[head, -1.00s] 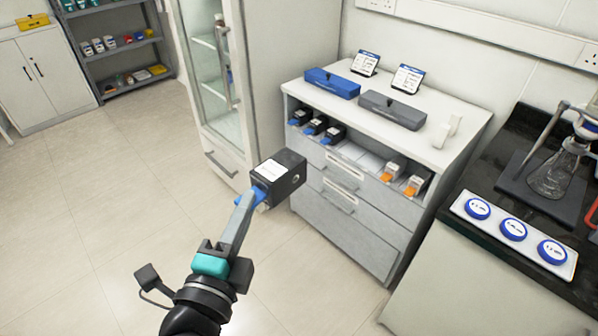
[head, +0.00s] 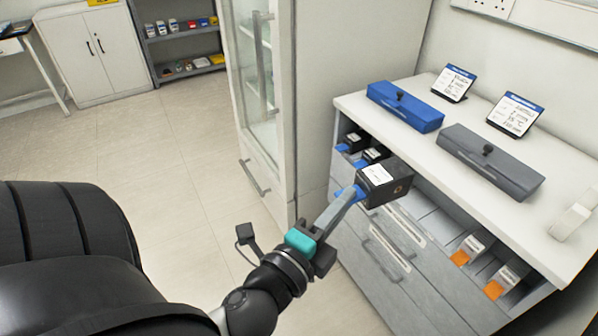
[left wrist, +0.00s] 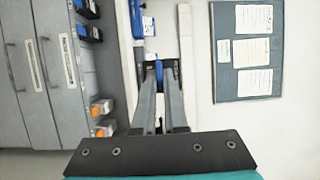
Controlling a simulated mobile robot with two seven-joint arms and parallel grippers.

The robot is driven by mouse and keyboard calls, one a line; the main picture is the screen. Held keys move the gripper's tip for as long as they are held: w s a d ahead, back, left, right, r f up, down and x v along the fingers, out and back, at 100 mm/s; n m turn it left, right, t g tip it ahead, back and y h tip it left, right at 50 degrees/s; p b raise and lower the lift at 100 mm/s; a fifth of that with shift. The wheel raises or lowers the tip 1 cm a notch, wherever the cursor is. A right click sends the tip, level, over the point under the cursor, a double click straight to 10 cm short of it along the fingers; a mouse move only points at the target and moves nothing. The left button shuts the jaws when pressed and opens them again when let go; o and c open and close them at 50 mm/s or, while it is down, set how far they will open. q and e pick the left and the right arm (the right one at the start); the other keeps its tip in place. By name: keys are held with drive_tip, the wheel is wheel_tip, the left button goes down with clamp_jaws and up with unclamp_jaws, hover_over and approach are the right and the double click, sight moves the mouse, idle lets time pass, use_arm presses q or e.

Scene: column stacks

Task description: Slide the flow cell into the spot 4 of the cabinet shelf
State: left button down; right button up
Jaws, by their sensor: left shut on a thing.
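The flow cell is a black box (head: 388,184) with a white label on top and a blue tab. My left gripper (head: 350,195) is shut on the blue tab and holds it in the air, in front of the shelf. The wrist view shows the fingers (left wrist: 160,72) closed on the blue tab. The cabinet shelf (head: 432,217) is an open row below the cabinet top. Two black cells with blue tabs (head: 352,141) sit at its left end; the held cell hides part of the row beside them. Empty slots follow on the right. My right gripper is not in view.
Two white cells with orange tabs (head: 470,249) sit at the shelf's right end. A blue case (head: 405,107), a grey case (head: 488,160) and two label stands (head: 515,115) stand on the cabinet top. A glass-door fridge (head: 310,90) stands left of the cabinet. Floor at left is clear.

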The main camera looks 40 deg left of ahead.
use_arm(q)
drive_tip(key=s+a+f+n+y+b, duration=0.1)
drive_tip(key=a+f+b, duration=0.3)
drive_tip(key=f+b, duration=0.75)
drive_tip(key=s+a+f+y+b, duration=0.1)
drive_tip(key=a+f+b, duration=0.3)
drive_tip(key=f+b, duration=0.75)
drive_tip(key=w+d+f, duration=0.1)
drive_tip(key=w+d, duration=0.2)
drive_tip(key=w, duration=0.6)
drive_tip(key=w+d+f+p, duration=0.1)
drive_tip(key=w+d, duration=0.2)
drive_tip(key=w, duration=0.6)
drive_tip(key=w+d+f+p, duration=0.1)
drive_tip(key=w+d, duration=0.3)
drive_tip(key=w, duration=0.6)
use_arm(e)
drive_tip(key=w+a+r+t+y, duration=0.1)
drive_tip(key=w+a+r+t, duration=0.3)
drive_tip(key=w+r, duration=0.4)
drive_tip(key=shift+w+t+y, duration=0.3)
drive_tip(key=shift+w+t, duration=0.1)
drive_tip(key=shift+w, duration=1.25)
